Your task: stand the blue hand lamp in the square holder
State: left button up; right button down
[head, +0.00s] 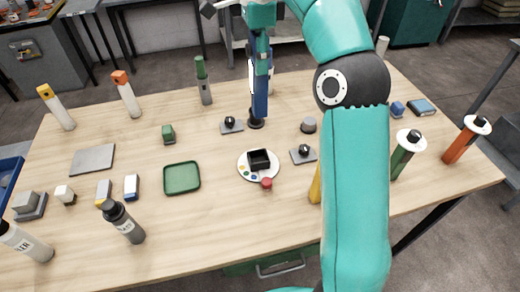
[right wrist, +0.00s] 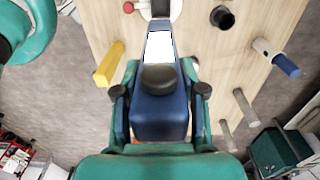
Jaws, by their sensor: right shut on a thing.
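The blue hand lamp (head: 260,95) hangs upright in my right gripper (head: 261,58), high over the back middle of the table. In the right wrist view, the lamp (right wrist: 160,116) sits between the two fingers of the right gripper (right wrist: 160,92), with its white panel and a dark round knob showing. The square holder (head: 260,160) is a black open box on a white round plate (head: 244,173) with coloured dots. The lamp is apart from the holder, behind it in the head view. My left gripper is not in view.
A red knob (head: 266,183) stands at the plate's front edge. Small grey blocks with black knobs (head: 231,125) (head: 303,154) and a grey cylinder (head: 309,125) stand around it. A green tray (head: 182,178) lies left.

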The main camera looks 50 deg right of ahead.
jog(key=b, duration=0.3)
send_over(260, 112)
jog(key=w+d, duration=0.1)
jog(key=d, duration=0.1)
jog(key=f, duration=0.6)
jog(key=shift+w+a, duration=0.15)
jog(key=shift+a, duration=0.1)
notch_tip(260, 112, down, 9)
jog(key=shift+b, duration=0.9)
notch_tip(260, 112, down, 5)
jog(key=shift+w+r, duration=0.1)
jog(key=shift+r, duration=0.1)
jog(key=shift+f+b, duration=0.2)
jog(key=shift+b, duration=0.15)
jog(key=c, duration=0.7)
grip_release()
jog(key=shift+o, duration=0.2)
jog(key=shift+r, duration=0.1)
